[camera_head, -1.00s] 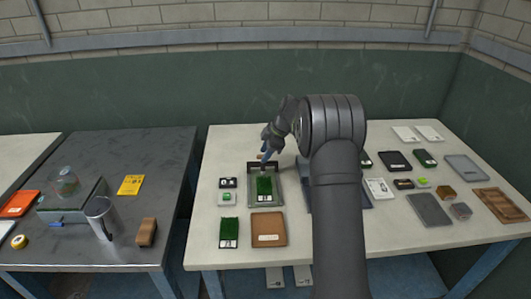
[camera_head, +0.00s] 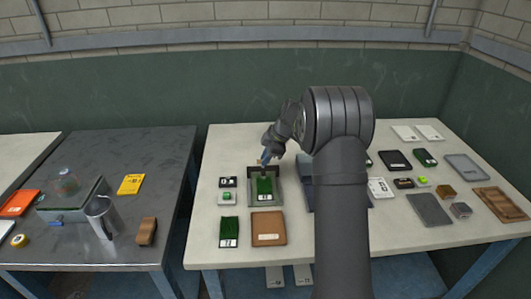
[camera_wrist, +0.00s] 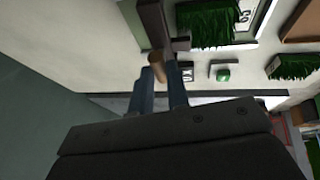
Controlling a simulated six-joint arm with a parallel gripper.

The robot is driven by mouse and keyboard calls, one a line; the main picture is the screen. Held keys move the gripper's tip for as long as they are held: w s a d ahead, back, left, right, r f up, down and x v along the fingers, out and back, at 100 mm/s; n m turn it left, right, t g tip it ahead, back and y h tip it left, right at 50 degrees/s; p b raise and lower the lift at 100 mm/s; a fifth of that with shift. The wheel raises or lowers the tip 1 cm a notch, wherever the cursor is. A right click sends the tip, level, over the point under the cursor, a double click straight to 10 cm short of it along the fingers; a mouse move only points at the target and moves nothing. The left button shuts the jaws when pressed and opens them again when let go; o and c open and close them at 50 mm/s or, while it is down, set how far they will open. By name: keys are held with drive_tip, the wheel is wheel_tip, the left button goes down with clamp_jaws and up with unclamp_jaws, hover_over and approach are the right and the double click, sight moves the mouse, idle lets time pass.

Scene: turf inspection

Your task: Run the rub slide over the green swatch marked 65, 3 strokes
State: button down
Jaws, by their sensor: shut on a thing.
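The green swatch (camera_head: 264,186) lies in a grey-rimmed tray (camera_head: 251,197) at the left of the pale table. Its white label (camera_head: 264,197) is too small to read surely in the head view; the swatch also shows in the wrist view (camera_wrist: 208,28). The rub slide (camera_head: 255,172) appears as a dark bar across the tray's far end, and in the wrist view (camera_wrist: 152,25). My gripper (camera_head: 264,160) is above that bar, its blue fingers (camera_wrist: 159,72) shut on the slide's tan peg. The slide's contact with the turf is hidden.
A small display box (camera_head: 228,182) and a box with a green button (camera_head: 227,198) stand left of the tray. Another green swatch (camera_head: 229,229) and a brown board (camera_head: 268,227) lie in front. Several trays and cases lie on the right. A gap separates the dark left table (camera_head: 110,160).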

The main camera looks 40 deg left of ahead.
drive_tip(key=s+d, duration=0.6)
drive_tip(key=shift+s+d, duration=0.3)
drive_tip(key=c, duration=1.4)
unclamp_jaws()
drive_tip(key=v, duration=1.7)
drive_tip(key=shift+d+r, duration=0.2)
drive_tip(key=shift+r, duration=0.05)
drive_tip(key=shift+s+f, duration=0.1)
drive_tip(key=x, duration=1.7)
drive_tip(key=shift+w+a+f, duration=0.15)
drive_tip(key=shift+w+a, duration=0.05)
drive_tip(key=shift+a, duration=0.1)
